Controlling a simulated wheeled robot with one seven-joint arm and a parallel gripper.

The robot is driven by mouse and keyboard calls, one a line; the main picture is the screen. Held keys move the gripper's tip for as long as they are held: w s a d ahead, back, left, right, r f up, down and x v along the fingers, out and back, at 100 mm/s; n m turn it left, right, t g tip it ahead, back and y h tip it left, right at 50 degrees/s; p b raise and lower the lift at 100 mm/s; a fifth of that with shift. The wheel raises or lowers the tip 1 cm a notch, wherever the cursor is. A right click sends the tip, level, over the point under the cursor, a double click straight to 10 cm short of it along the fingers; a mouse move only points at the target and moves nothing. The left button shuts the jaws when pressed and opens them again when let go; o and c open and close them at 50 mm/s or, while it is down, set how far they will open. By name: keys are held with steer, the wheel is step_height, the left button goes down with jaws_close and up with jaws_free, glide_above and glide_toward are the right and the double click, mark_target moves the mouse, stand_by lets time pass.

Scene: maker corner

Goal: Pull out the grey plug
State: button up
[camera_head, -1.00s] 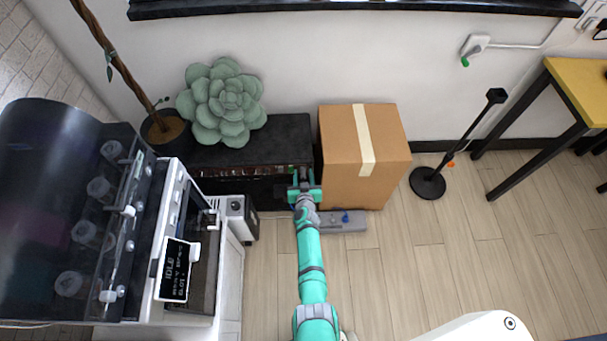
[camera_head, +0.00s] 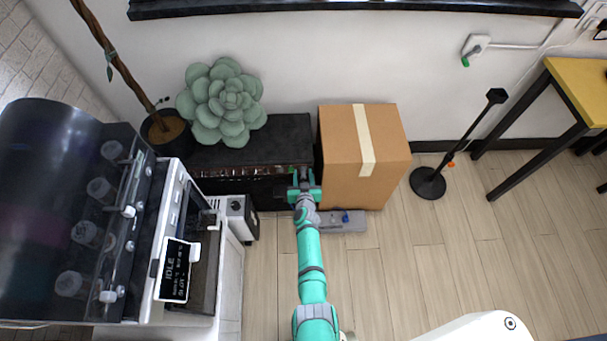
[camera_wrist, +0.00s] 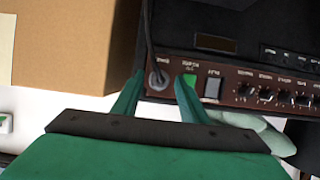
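A grey plug (camera_wrist: 158,80) sits in a jack at the end of a black amplifier's brown front panel in the wrist view, with a dark cable running from it. The amplifier (camera_head: 282,133) shows from above in the head view, where the plug is hidden by my arm. My gripper (camera_wrist: 160,84) is open at the panel, one finger on each side of the plug in the picture. I cannot tell whether a finger touches it. My gripper also shows in the head view (camera_head: 304,180), in front of the amplifier's right end.
A cardboard box (camera_head: 340,160) stands close on the right of the amplifier. A green switch (camera_wrist: 190,79) is beside the right finger, with a grey switch (camera_wrist: 212,87) and knobs beyond. A succulent (camera_head: 225,105) sits on the amplifier. A grey pedal strip (camera_head: 345,226) lies on the floor.

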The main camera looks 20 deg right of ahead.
mark_target(304, 179)
steer(key=shift+s+d, duration=0.1)
steer(key=shift+c, duration=0.9)
jaws_close()
steer(key=shift+s, duration=0.1)
steer(key=shift+s+a, duration=0.3)
steer(key=shift+s, duration=0.6)
steer(key=shift+s+a, duration=0.3)
steer(key=shift+s, duration=0.6)
steer(key=shift+s+a, duration=0.25)
steer(key=shift+s, duration=0.65)
steer(key=shift+a, duration=0.1)
